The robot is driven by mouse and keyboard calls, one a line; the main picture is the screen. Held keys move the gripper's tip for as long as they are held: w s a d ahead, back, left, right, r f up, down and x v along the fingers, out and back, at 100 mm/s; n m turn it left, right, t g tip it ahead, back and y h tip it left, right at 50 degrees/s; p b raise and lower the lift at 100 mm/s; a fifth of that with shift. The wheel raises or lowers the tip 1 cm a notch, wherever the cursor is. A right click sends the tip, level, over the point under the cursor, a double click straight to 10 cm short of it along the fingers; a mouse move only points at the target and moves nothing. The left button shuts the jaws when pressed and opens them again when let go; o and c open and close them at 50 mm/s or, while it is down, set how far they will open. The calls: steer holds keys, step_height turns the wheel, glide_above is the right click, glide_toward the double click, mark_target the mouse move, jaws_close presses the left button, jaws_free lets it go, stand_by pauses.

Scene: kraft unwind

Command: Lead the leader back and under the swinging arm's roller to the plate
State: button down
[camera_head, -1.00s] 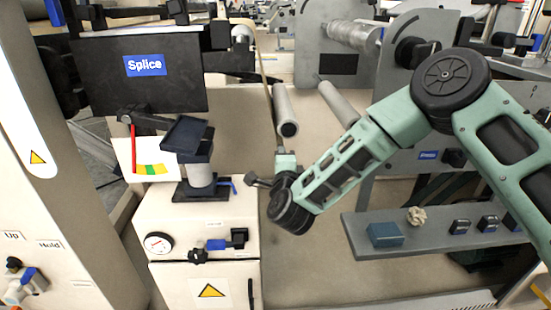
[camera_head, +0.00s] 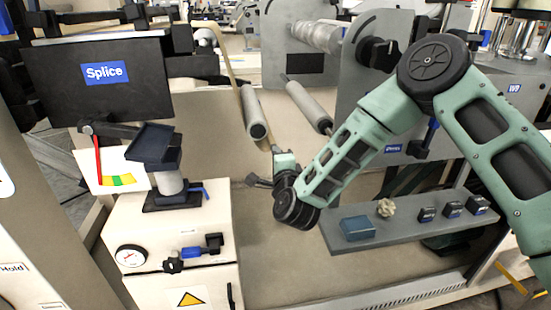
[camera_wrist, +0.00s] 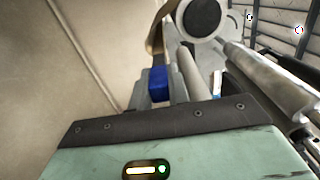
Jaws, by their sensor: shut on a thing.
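My gripper (camera_head: 277,153) is at the end of the green arm, just below and right of the dark end of a grey roller (camera_head: 253,110). It is shut on the leader, a narrow brown paper strip (camera_head: 237,68) that runs down behind that roller; its lower part is mostly hidden. In the wrist view the strip (camera_wrist: 157,36) comes down to the fingers (camera_wrist: 158,90), with a blue piece between them. A dark roller end (camera_wrist: 201,18) is close above. A small dark plate (camera_head: 154,141) stands on a post at the left; I cannot tell which plate is meant.
A black panel marked Splice (camera_head: 60,95) is at the upper left. A second grey roller (camera_head: 307,104) is right of the first. A white cabinet (camera_head: 205,245) stands lower left. A grey shelf (camera_head: 350,246) holding a blue box and small items lies right of my wrist.

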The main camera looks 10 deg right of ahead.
steer(key=d+r+p, duration=0.1)
steer(key=r+p, duration=0.1)
steer(key=r, duration=0.1)
steer(key=d+r+p, duration=0.1)
steer(key=shift+d+r, duration=0.15)
steer(key=shift+d, duration=0.15)
steer(key=shift+r, duration=0.1)
step_height(320, 180, up, 38)
steer(key=p, duration=2.4)
steer(key=r+p, duration=0.1)
steer(key=r, duration=0.1)
steer(key=d+r+p, duration=0.1)
steer(key=r+p, duration=0.1)
steer(key=shift+d+r, duration=0.15)
steer(key=shift+r, duration=0.25)
steer(key=shift+d, duration=0.1)
